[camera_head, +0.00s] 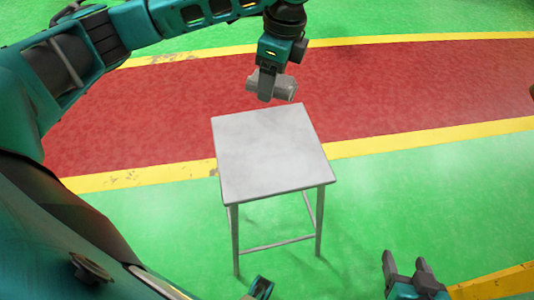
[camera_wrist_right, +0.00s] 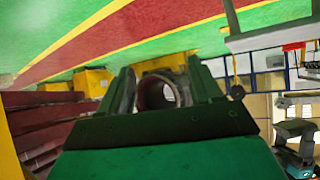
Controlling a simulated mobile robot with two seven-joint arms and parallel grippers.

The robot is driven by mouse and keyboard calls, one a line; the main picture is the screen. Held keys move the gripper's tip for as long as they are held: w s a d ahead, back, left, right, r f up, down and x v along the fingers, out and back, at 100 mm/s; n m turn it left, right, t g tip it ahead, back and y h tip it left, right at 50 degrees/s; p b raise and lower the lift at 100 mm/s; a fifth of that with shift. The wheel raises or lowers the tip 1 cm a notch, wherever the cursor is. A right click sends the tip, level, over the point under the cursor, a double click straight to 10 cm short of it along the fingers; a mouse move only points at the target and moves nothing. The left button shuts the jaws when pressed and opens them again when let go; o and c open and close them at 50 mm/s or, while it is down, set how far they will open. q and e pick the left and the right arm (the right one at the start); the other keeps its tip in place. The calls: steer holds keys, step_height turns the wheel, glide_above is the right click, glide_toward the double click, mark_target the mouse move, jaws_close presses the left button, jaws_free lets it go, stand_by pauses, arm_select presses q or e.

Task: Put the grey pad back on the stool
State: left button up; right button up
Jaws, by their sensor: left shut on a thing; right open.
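The stool (camera_head: 270,150) stands upright in the middle of the head view, with a bare light-grey square top and thin metal legs. My left gripper (camera_head: 265,97) is above and beyond the stool's far edge, pointing down. It is shut on a small grey piece, which appears to be the grey pad (camera_head: 285,88); the fingers partly hide it. The pad is apart from the stool top. My right gripper (camera_head: 408,272) is open and empty at the lower right, away from the stool. In the right wrist view its two fingers (camera_wrist_right: 165,85) stand apart.
A red floor lane (camera_head: 420,90) with yellow borders crosses green floor behind the stool. The floor around the stool is clear. The right wrist view shows yellow blocks (camera_wrist_right: 92,80), red steps (camera_wrist_right: 45,125) and a round hollow part (camera_wrist_right: 158,92) beyond the fingers.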

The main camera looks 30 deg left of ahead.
arm_select(q)
steer(key=f+m, duration=0.1)
steer(key=f+m+b, duration=0.1)
steer(key=m, duration=0.1)
steer(key=w+a+m+b, duration=0.1)
steer(key=shift+a+f+m+t, duration=0.1)
steer(key=shift+f+m+t, duration=0.2)
steer(key=shift+f, duration=0.1)
steer(key=shift+w+a+f+m+b, duration=0.15)
steer(key=shift+a+f+m+b, duration=0.1)
steer(key=shift+m, duration=0.35)
steer(key=shift+w+a+f+m+b, duration=0.1)
steer(key=shift+w+f+m+b, duration=0.1)
steer(key=shift+m, duration=0.4)
steer(key=shift+f, duration=0.15)
steer(key=b, duration=0.4)
glide_above(266, 149)
step_height(266, 149, down, 13)
steer(key=shift+m, duration=0.3)
steer(key=f, duration=0.2)
steer(key=f+b, duration=0.1)
steer(key=f, duration=0.3)
steer(key=shift+s+d+f, duration=0.15)
steer(key=shift+d+f, duration=0.1)
steer(key=shift+f, duration=0.15)
steer(key=shift+t, duration=0.3)
steer(key=o, duration=1)
